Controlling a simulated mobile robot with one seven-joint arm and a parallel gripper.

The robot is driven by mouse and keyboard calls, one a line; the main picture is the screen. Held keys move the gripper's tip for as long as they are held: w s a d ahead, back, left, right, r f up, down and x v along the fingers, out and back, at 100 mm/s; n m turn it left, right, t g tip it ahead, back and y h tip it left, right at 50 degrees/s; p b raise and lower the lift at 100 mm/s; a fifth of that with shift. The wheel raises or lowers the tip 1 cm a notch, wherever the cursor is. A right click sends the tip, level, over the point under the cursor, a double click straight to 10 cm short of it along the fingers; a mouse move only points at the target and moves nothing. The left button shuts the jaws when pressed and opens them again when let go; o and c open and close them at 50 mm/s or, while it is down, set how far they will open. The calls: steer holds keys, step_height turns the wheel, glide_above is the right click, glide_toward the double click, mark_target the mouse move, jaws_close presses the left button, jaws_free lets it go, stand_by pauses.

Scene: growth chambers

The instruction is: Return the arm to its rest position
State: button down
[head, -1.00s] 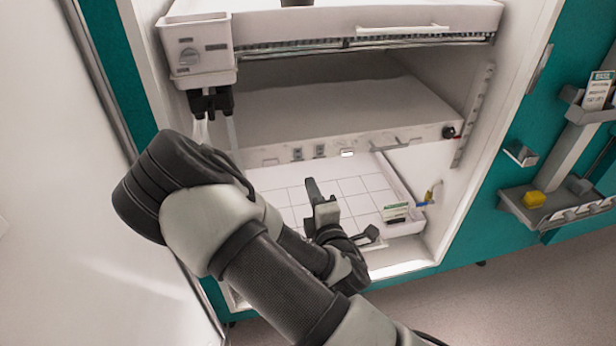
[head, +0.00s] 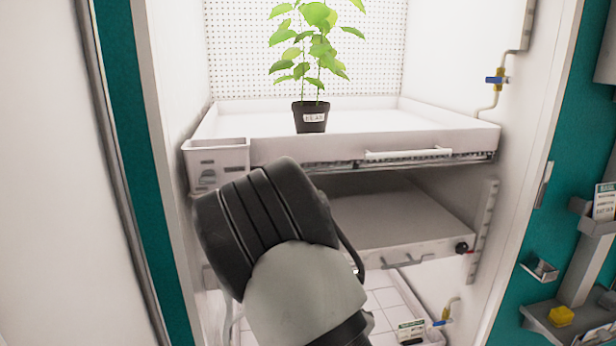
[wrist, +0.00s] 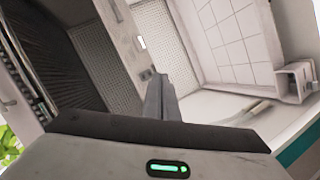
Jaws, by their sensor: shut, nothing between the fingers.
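My gripper (wrist: 162,98) shows in the wrist view with its fingers together and nothing between them. Beyond the fingers are the chamber shelves and, at upper right, the white tiled tray (wrist: 215,50). In the head view my arm rises from the bottom centre in front of the chamber, and its dark upper part hides the gripper. The arm covers part of the lower shelf (head: 400,215) and the front of the upper tray (head: 270,150).
A potted plant (head: 311,117) stands on the upper tray. A white bin (head: 215,165) hangs at that tray's left front. A small labelled box (head: 411,328) lies on the bottom tiled tray. A side rack (head: 545,320) holds a yellow item (head: 561,316). The open chamber door is at left.

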steer(key=s+d+r+m+g+y, duration=0.1)
steer(key=s+r+m+g+y, duration=0.1)
steer(key=s+r+m+g, duration=0.65)
steer(key=s+d+r+m+h, duration=0.1)
steer(key=s+d+r+m, duration=0.1)
steer(key=s+r, duration=0.5)
steer(key=s+d+r+m, duration=0.1)
steer(key=s+d+r, duration=0.2)
steer(key=s+r, duration=0.5)
step_height(320, 180, up, 19)
steer(key=s+p, duration=0.2)
steer(key=p, duration=1.9)
steer(key=shift+a+f, duration=0.2)
